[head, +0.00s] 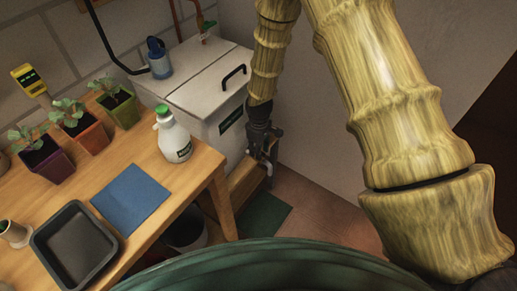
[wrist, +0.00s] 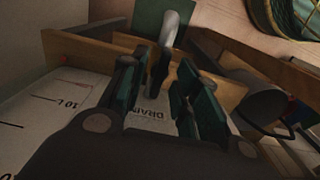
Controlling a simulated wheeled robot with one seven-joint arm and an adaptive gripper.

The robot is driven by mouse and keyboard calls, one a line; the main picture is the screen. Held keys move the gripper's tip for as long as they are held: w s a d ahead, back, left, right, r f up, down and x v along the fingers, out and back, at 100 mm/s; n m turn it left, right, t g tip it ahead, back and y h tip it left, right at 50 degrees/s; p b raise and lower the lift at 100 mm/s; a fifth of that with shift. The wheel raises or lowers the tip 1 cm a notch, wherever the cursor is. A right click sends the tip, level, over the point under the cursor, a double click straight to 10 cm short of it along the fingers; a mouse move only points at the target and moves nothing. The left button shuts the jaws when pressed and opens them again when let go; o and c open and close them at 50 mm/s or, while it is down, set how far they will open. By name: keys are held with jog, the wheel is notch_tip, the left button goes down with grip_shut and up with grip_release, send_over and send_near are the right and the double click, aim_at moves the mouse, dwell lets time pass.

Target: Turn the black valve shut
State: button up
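The white tank (head: 215,105) stands beside the table. My gripper (head: 262,138) is low at the tank's front right side. A pale spout (head: 268,168) shows just below it. In the wrist view my gripper (wrist: 156,82) has its two dark green fingers apart. A dark part that looks like the black valve (wrist: 160,68) lies between the fingertips, in front of the grey spout (wrist: 172,25). I cannot tell whether the fingers touch it. The DRAIN label (wrist: 152,114) is behind the fingers. In the head view the valve is mostly hidden by my gripper.
A wooden ledge (wrist: 85,50) runs close by the fingers. A grey bucket (wrist: 262,103) is at the right. A green mat (head: 264,214) lies on the floor. The table holds a white bottle (head: 173,137), potted seedlings (head: 82,130), a blue mat (head: 130,199) and a black tray (head: 75,245).

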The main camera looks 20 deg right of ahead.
jog(key=shift+f, duration=0.1)
grip_shut()
jog(key=shift+m, duration=0.3)
jog(key=m+p, duration=0.1)
jog(key=m, duration=0.2)
jog(key=m+p, duration=0.2)
jog(key=m, duration=0.4)
jog(key=m+p, duration=0.1)
jog(key=m, duration=0.3)
jog(key=shift+m+p, duration=0.35)
jog(key=shift+m, duration=1.75)
jog(key=shift+d, duration=0.1)
